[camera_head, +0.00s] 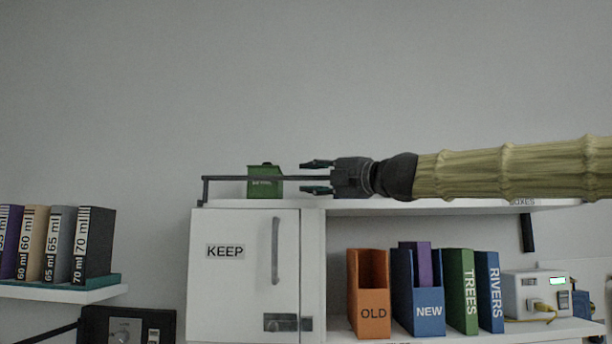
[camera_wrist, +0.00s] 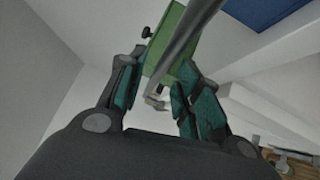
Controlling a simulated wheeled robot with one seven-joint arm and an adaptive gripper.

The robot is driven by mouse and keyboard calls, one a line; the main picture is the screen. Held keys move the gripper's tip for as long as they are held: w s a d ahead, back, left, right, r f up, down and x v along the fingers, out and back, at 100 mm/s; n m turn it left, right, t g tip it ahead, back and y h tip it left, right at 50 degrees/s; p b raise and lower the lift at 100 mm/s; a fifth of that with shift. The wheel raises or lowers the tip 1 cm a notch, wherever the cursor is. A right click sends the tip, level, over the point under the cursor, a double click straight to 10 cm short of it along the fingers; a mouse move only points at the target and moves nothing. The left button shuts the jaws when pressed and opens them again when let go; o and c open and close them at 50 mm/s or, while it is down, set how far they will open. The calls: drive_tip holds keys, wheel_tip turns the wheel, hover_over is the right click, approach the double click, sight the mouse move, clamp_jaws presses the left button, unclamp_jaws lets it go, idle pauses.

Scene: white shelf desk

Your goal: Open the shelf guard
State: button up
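The shelf guard (camera_head: 230,178) is a thin dark bar running level above the front of the top shelf, with a bent post at its left end. My gripper (camera_head: 318,177) is at the bar's right part, pointing left, with one finger above the bar's line and one below. In the wrist view my gripper (camera_wrist: 155,88) has its teal-padded fingers spread apart. The guard bar (camera_wrist: 187,42) slants across the gap between them there. Neither finger clearly touches it. My gripper hides the bar's right end in the head view.
A green box (camera_head: 265,183) stands on the top shelf (camera_head: 420,208) behind the bar; it also shows in the wrist view (camera_wrist: 163,36). Free wall lies above.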

sight(309, 178)
drive_tip(key=shift+p+x, duration=0.4)
drive_tip(key=shift+x, duration=1.15)
drive_tip(key=shift+d, duration=0.1)
clamp_jaws()
